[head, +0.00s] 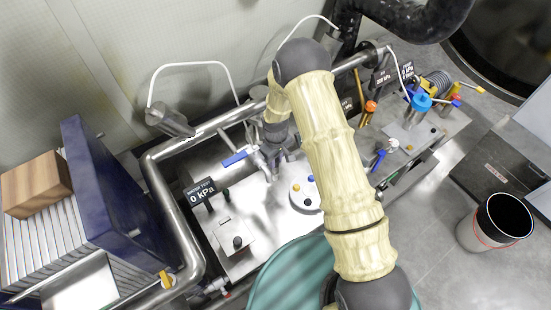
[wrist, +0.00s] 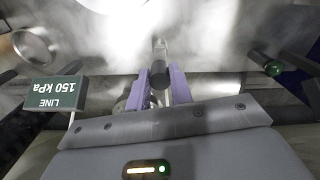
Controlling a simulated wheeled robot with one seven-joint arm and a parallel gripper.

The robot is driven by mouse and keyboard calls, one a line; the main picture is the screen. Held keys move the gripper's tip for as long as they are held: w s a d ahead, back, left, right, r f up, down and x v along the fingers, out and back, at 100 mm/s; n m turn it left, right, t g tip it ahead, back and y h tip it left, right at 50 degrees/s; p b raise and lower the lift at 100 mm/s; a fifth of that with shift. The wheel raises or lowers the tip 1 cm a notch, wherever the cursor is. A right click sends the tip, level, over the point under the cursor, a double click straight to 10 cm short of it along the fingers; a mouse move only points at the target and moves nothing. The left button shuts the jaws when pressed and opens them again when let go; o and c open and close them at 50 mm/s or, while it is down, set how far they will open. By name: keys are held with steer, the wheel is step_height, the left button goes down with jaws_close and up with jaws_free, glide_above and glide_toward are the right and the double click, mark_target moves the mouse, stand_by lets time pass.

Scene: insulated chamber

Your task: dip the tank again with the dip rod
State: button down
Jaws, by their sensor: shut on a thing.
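My gripper (head: 282,153) is low over the steel deck in the head view, partly hidden by my own arm. In the wrist view, its two purple fingers (wrist: 161,88) are shut on a dark, round-ended grip, which I take to be the dip rod (wrist: 159,70). A narrower part of it runs away from the fingers toward the steel surface. Its far end is not clear, so I cannot tell whether it is inside an opening. The tank cannot be told apart from the steel deck (head: 243,262) with certainty.
A blue-handled valve (head: 235,158) and a 0 kPa display (head: 202,192) stand left of my gripper. A white disc with coloured knobs (head: 305,193) is below it. The wrist view shows a LINE 150 kPa sign (wrist: 55,93) and a green-ended knob (wrist: 274,67). A bucket (head: 478,235) stands right.

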mark_target(276, 173)
step_height(276, 173, down, 6)
steer(key=b, duration=0.4)
steer(key=shift+r, duration=0.2)
steer(key=shift+s, duration=0.15)
steer(key=c, duration=1.6)
jaws_free()
steer(key=o, duration=0.3)
steer(key=shift+f, duration=0.15)
steer(key=shift+o, duration=0.2)
steer(key=shift+r, duration=0.2)
step_height(276, 173, up, 17)
steer(key=b, duration=0.4)
